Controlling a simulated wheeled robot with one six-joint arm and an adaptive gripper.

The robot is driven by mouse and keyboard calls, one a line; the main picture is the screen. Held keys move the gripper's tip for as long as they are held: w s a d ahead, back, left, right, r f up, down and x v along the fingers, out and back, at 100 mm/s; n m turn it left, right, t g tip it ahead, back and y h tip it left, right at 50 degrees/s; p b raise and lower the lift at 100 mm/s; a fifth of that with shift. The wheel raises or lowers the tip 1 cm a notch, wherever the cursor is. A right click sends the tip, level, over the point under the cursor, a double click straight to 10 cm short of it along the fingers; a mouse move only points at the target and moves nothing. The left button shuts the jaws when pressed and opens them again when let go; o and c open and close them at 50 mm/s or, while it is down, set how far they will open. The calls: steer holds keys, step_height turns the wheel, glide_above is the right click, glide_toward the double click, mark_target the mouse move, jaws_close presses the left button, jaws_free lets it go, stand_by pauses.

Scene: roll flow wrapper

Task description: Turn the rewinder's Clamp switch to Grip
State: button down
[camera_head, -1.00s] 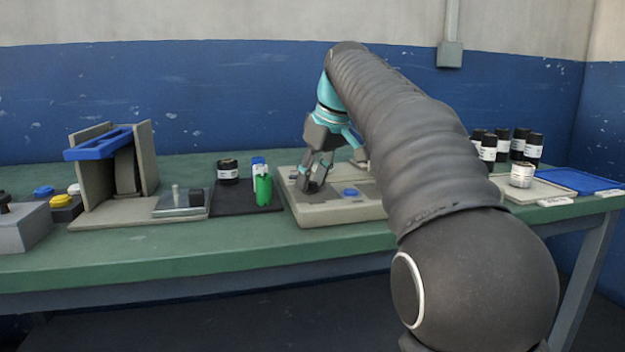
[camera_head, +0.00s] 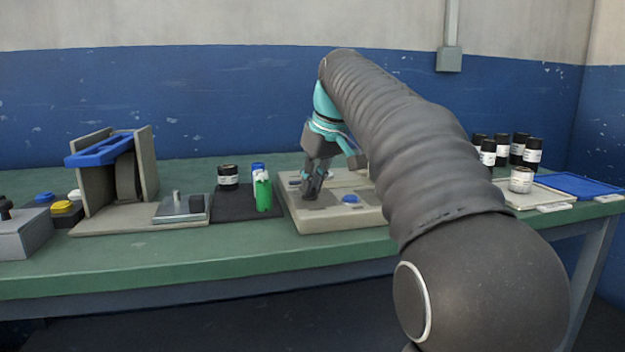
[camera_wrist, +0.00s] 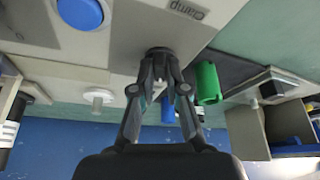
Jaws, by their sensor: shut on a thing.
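The rewinder is a beige, low box (camera_head: 345,218) in the middle of the bench in the head view. A dark round Clamp switch knob (camera_wrist: 159,50) sits on its top in the wrist view, beside a printed "Clamp" label (camera_wrist: 187,10). My gripper (camera_head: 311,194) points down at the left part of the box. In the wrist view my gripper (camera_wrist: 160,66) has its fingers shut on the knob, hiding much of it. The knob's pointer and any Grip marking are not readable.
A blue button (camera_head: 350,198) is on the box, right of my gripper. A green bottle (camera_head: 263,192) and a dark jar (camera_head: 228,177) stand on a black mat to the left. A grey stand with a blue frame (camera_head: 100,150) is further left. Trays and jars are at right.

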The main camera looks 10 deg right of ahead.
steer(key=m+p, duration=0.1)
steer(key=m+h+p, duration=0.1)
steer(key=m, duration=0.1)
steer(key=m+h+p, duration=0.1)
steer(key=m, duration=0.1)
steer(key=shift+a+r, duration=0.2)
steer(key=shift+a, duration=0.05)
steer(key=m+h+p, duration=0.1)
steer(key=m, duration=0.1)
steer(key=m+h+p, duration=0.1)
steer(key=m+p, duration=0.1)
steer(key=m, duration=0.1)
steer(key=shift+f+m, duration=0.15)
steer(key=shift+m, duration=0.15)
steer(key=shift+a+p, duration=0.1)
steer(key=shift+p, duration=0.2)
steer(key=c, duration=1.2)
jaws_free()
steer(key=v, duration=1.2)
steer(key=shift+w, duration=0.25)
